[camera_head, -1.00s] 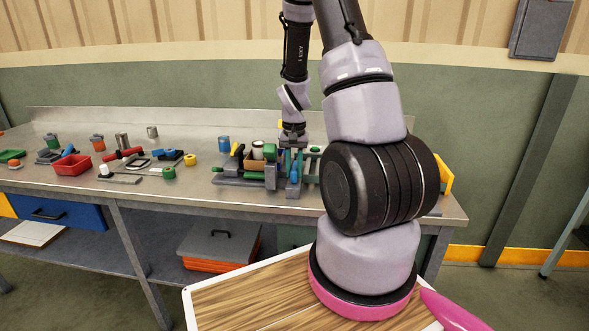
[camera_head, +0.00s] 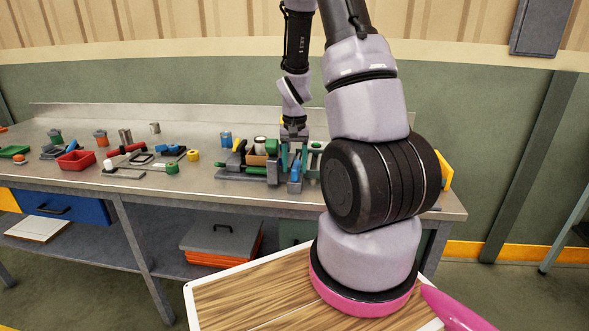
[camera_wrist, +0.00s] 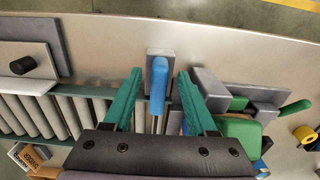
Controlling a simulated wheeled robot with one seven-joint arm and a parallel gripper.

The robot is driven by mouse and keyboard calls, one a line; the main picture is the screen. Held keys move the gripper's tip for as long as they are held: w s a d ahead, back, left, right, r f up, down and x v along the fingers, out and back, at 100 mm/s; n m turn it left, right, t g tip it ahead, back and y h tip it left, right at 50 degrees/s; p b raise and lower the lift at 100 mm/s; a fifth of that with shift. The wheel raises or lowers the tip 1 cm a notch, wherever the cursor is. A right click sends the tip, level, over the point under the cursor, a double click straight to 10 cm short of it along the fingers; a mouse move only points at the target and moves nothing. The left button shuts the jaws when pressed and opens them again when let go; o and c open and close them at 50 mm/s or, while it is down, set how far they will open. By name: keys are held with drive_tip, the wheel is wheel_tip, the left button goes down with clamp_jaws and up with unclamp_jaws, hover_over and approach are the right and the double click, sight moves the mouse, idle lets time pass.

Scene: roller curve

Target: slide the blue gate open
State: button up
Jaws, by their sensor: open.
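The blue gate handle (camera_wrist: 158,85) stands up from a small grey block (camera_wrist: 160,62) in the wrist view. It also shows in the head view (camera_head: 295,171), at the right part of the bench fixture. My gripper (camera_wrist: 160,76) has its two teal fingers apart, one on each side of the blue handle, with a visible gap on both sides. In the head view my gripper (camera_head: 294,160) points down over the handle. The gate's lower part is partly hidden by my gripper's palm.
A row of grey rollers (camera_wrist: 62,115) runs left of the handle. A green part (camera_wrist: 238,135) and grey blocks stand close on the right. In the head view a red tray (camera_head: 76,160) and several loose parts lie left on the bench (camera_head: 200,195).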

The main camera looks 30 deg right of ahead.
wheel_tip(320, 180, up, 9)
drive_tip(key=shift+r, duration=0.2)
idle(0.8)
wheel_tip(320, 180, up, 10)
drive_tip(key=f+t, duration=0.1)
drive_tip(key=t, duration=0.1)
hover_over(294, 168)
drive_tip(key=s+a, duration=0.3)
drive_tip(key=a, duration=0.1)
drive_tip(key=s+a+r+n+t+y, duration=0.1)
drive_tip(key=s+a+r+t, duration=0.1)
drive_tip(key=s+r, duration=0.5)
drive_tip(key=s+a+r+n+t+y, duration=0.1)
drive_tip(key=s+a+r+t, duration=0.2)
drive_tip(key=s+a+r, duration=0.2)
wheel_tip(294, 168, up, 2)
drive_tip(key=shift+s+a+r+n, duration=0.2)
drive_tip(key=shift+s+a+n, duration=0.1)
drive_tip(key=shift+s, duration=0.8)
